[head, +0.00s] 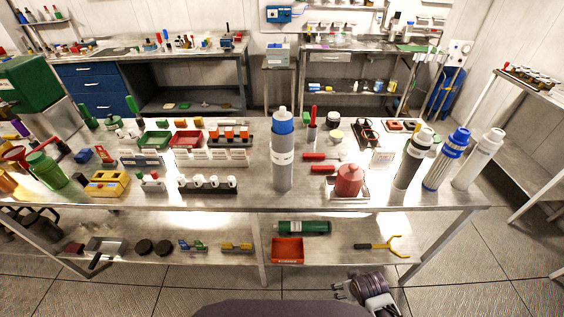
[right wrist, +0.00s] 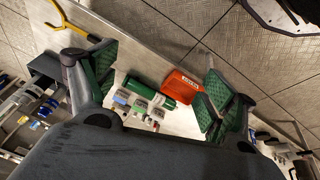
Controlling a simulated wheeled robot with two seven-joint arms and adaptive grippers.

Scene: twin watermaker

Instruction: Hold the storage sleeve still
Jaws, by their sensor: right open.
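A tall upright grey cylinder (head: 282,160) with a blue collar and a white label stands near the front middle of the bench; it looks like the storage sleeve, but I cannot read its label. A pale neck sticks out of its top. My right gripper (head: 343,287) is low in front of the bench, to the right of the cylinder and well apart from it. In the right wrist view its green-padded fingers (right wrist: 150,88) are spread wide with nothing between them. My left gripper is not in view.
The steel bench (head: 240,199) is crowded with racks and trays. A red pot (head: 348,181) and several tall cylinders stand right of the sleeve. The lower shelf holds an orange bin (head: 287,251), a green cylinder (head: 303,228) and a yellow-handled tool (head: 382,246).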

